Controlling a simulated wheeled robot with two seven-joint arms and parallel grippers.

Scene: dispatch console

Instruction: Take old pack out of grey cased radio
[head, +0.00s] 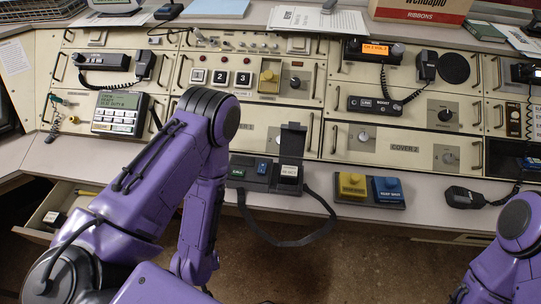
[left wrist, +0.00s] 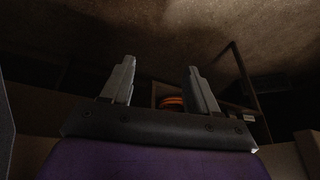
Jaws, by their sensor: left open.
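A dark grey cased radio (head: 250,172) with a loop of black strap lies at the front edge of the console. Its lid (head: 292,139) stands up, and a pack with a white label (head: 289,171) sits in its right part. My left arm hangs to the left of the radio, its gripper out of the head view. In the left wrist view my left gripper (left wrist: 160,82) is open, with nothing between its fingers. The radio does not show there. My right gripper is out of view; only part of that arm shows at the lower right.
Yellow and blue blocks (head: 369,188) stand right of the radio. A handset (head: 465,197) lies further right. An open drawer (head: 40,226) with a small item is at the lower left. In the left wrist view an orange thing (left wrist: 171,102) shows in the dark beyond the fingers.

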